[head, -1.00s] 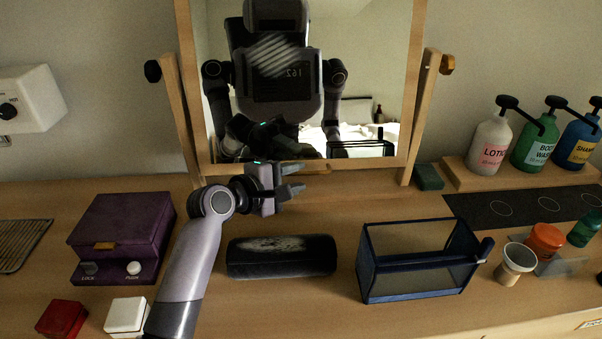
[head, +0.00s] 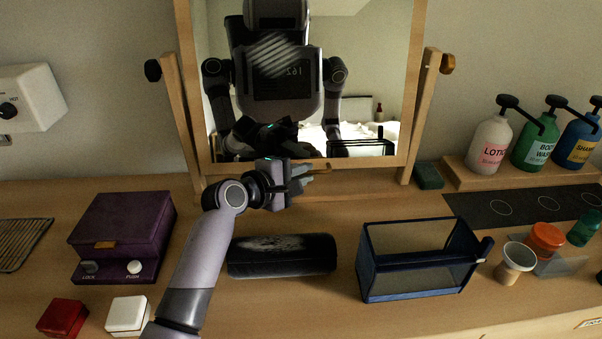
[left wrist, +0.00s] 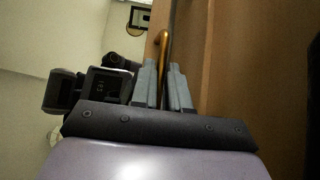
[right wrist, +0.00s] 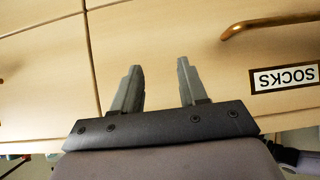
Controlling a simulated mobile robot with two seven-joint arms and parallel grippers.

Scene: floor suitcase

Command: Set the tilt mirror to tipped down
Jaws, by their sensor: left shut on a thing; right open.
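The tilt mirror (head: 408,110) is a tall wooden-framed glass held between two wooden posts at the back of the dresser top, with a dark knob (head: 152,70) on the left post and a brown one (head: 447,64) on the right. My left gripper (head: 300,180) is at the mirror's lower edge. In the left wrist view its fingers (left wrist: 164,88) are shut on a slim brass-coloured handle (left wrist: 162,42) beside the wooden frame; the gripped part is mostly hidden. My right gripper (right wrist: 155,85) is open and empty, facing pale drawer fronts; it is outside the head view.
A purple box (head: 120,232), a dark cylinder (head: 282,256) and a blue-edged clear bin (head: 415,290) stand in front of the mirror. Pump bottles (head: 490,145) stand on a riser at right.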

